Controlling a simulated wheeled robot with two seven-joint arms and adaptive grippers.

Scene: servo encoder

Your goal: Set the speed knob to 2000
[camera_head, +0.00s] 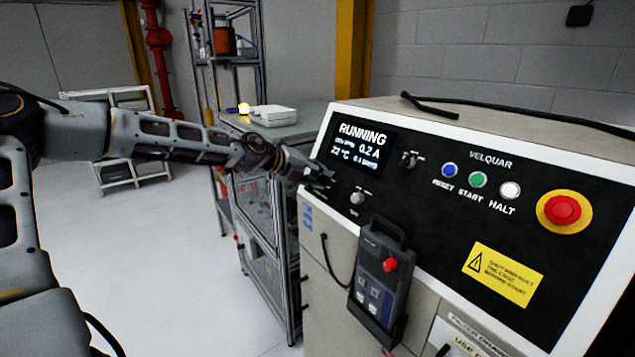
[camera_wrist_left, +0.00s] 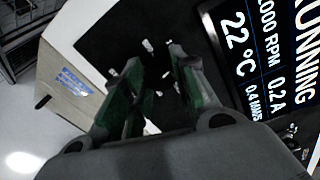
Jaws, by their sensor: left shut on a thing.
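The control panel (camera_head: 440,190) is the black front of a machine. Its display (camera_head: 360,147) reads RUNNING, 0.2 A and 22 °C. In the left wrist view the display (camera_wrist_left: 262,60) also shows an RPM value ending in 000; its first digit is unclear at the edge. My left gripper (camera_head: 312,172) is at the panel's left edge, just left of and below the display. In the wrist view its green-padded fingers (camera_wrist_left: 153,75) face the panel, shut on the speed knob, which they and the dark background hide. My right gripper is not in view.
Another knob (camera_head: 357,198) sits right of my gripper, and a selector (camera_head: 409,160) right of the display. Blue (camera_head: 449,170), green (camera_head: 478,180) and white (camera_head: 510,190) buttons and a red emergency stop (camera_head: 562,210) lie farther right. A pendant (camera_head: 378,280) hangs below.

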